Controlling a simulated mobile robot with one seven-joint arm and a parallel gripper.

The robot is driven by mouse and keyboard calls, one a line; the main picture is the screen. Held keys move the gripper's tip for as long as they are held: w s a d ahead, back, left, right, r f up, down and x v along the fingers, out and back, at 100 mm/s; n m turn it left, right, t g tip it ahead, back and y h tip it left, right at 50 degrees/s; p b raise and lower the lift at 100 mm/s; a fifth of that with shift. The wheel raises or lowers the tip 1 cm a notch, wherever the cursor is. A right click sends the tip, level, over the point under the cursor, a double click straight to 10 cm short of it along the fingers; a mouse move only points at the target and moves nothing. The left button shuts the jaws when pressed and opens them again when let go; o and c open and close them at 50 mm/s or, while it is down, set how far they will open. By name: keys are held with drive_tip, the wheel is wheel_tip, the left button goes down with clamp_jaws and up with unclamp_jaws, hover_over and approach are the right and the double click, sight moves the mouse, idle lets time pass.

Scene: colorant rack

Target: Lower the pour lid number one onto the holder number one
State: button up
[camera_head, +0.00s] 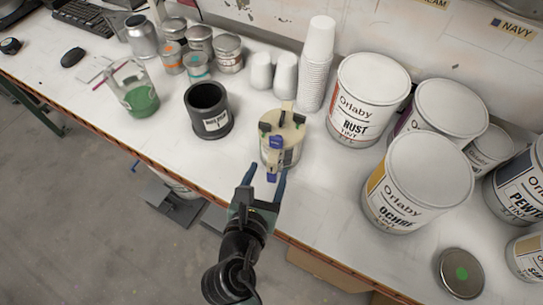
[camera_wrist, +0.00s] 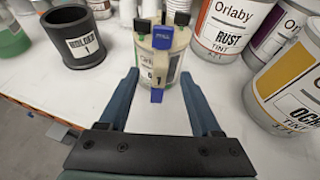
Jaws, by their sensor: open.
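The pour lid (camera_head: 284,127), beige with black clips and a blue tab, sits on top of a small labelled tin (camera_head: 291,157) near the table's front edge. In the wrist view the lid (camera_wrist: 170,38) shows a blue handle hanging down its near side. The holder (camera_head: 208,112), a black open cup with a white label, stands to the left of the tin and looks empty. It also shows in the wrist view (camera_wrist: 73,37). My gripper (camera_head: 266,173) is open in front of the tin. Its blue fingers (camera_wrist: 160,76) are apart, with the handle's lower end between or just beyond them.
Large Orlaby paint tins (camera_head: 374,100) crowd the right side. Stacked white cups (camera_head: 318,60) stand behind. A jug of green liquid (camera_head: 135,92) and several small tins (camera_head: 199,40) are at the left. A flat disc (camera_head: 461,272) lies at the lower right. The table edge is close.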

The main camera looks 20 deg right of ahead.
sight(273, 156)
drive_tip(key=x, duration=0.5)
drive_tip(key=shift+w+d+f, duration=0.15)
drive_tip(key=shift+w+d, duration=0.1)
drive_tip(key=shift+w, duration=0.05)
drive_tip(key=shift+c, duration=0.2)
clamp_jaws()
drive_tip(key=c, duration=0.6)
unclamp_jaws()
clamp_jaws()
drive_tip(key=shift+r+p, duration=0.6)
drive_tip(key=shift+p, duration=0.4)
